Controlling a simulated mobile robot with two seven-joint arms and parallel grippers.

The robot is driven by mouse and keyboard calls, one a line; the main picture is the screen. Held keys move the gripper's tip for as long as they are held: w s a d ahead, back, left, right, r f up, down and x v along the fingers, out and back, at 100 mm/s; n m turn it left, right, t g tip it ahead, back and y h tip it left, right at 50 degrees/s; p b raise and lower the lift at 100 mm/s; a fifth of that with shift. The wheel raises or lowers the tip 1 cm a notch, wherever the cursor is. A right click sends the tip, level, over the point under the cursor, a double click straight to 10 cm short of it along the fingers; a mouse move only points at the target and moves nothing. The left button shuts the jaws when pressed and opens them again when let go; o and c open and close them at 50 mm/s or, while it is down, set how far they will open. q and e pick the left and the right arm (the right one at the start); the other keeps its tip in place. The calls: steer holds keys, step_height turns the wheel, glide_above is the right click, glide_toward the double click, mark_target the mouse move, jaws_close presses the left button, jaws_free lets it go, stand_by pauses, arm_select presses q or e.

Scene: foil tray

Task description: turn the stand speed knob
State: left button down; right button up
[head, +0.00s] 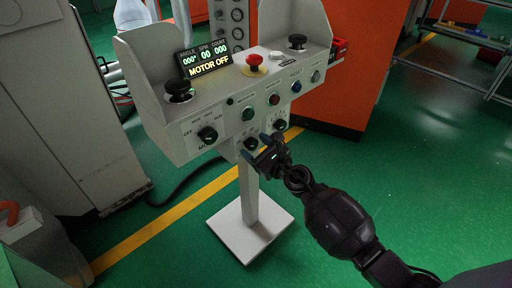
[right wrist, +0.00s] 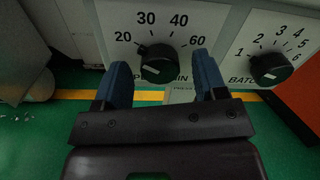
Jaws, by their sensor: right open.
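The stand speed knob (right wrist: 158,66) is a black dial marked 20, 30, 40 and 60 on the stand's pale front panel. Its white pointer line appears to face the upper left, near 20. In the head view the dial (head: 251,143) shows just left of my right gripper (head: 270,152), partly hidden by it. In the right wrist view my right gripper (right wrist: 160,75) is open, with one blue finger on each side of the dial. Gaps show between fingers and dial; I cannot tell the remaining depth. My left gripper is not in view.
A second dial (right wrist: 270,68), marked 1 to 6, sits close to the right. Another dial (head: 207,134) is to the left. Above are a red mushroom button (head: 254,60), coloured buttons and a display (head: 208,62) reading MOTOR OFF. The floor around the stand's base (head: 225,225) is clear.

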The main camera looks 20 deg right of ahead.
steer(key=c, duration=0.9)
